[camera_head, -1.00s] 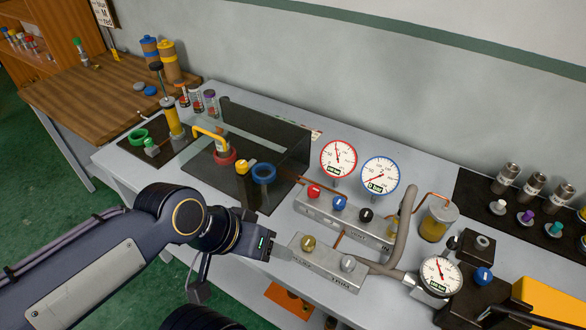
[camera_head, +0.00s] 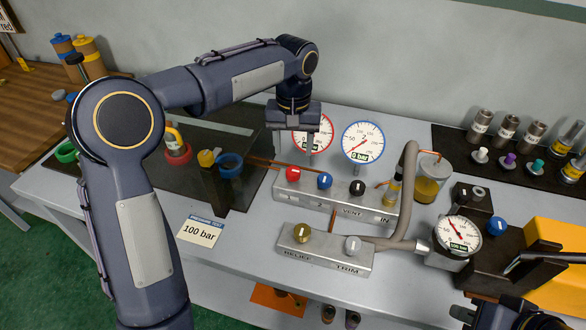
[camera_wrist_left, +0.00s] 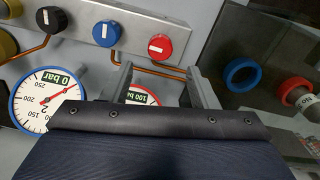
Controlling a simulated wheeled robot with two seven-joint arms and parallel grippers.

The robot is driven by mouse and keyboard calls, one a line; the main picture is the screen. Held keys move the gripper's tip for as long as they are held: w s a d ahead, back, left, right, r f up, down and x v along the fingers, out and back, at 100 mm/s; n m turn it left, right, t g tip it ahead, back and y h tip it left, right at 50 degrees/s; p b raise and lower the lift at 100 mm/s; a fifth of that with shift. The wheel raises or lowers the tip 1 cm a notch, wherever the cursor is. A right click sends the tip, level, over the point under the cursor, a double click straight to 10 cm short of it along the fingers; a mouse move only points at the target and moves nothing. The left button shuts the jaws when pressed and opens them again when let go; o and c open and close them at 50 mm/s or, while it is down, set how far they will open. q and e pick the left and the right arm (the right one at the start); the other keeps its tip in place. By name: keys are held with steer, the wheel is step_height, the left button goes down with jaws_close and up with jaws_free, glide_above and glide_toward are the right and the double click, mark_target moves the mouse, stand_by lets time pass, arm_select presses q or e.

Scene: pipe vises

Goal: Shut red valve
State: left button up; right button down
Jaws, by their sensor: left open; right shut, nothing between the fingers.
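The red valve is a red knob (camera_head: 292,174) with a white mark, at the left end of a grey manifold block (camera_head: 330,205). It also shows in the left wrist view (camera_wrist_left: 160,47), just ahead of the fingers. My left gripper (camera_head: 294,150) points down behind and above the red knob, in front of the red-rimmed gauge (camera_head: 326,137). Its fingers are apart and empty, and the knob is not between them. The left wrist view shows both fingertips (camera_wrist_left: 158,74). My right gripper (camera_head: 515,318) is partly cut off at the bottom right; its fingers are unclear.
Blue (camera_head: 324,181) and black (camera_head: 357,188) knobs sit right of the red one. The blue-rimmed gauge (camera_head: 363,142) reads 0 bar. A RELIEF/TRIM block (camera_head: 325,255), a grey hose (camera_head: 410,190) and a 100 bar card (camera_head: 201,233) are nearby.

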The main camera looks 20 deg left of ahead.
mark_target(293, 170)
arm_select(q)
step_height(293, 170, down, 7)
stand_by(0.3)
steer(key=c, duration=1)
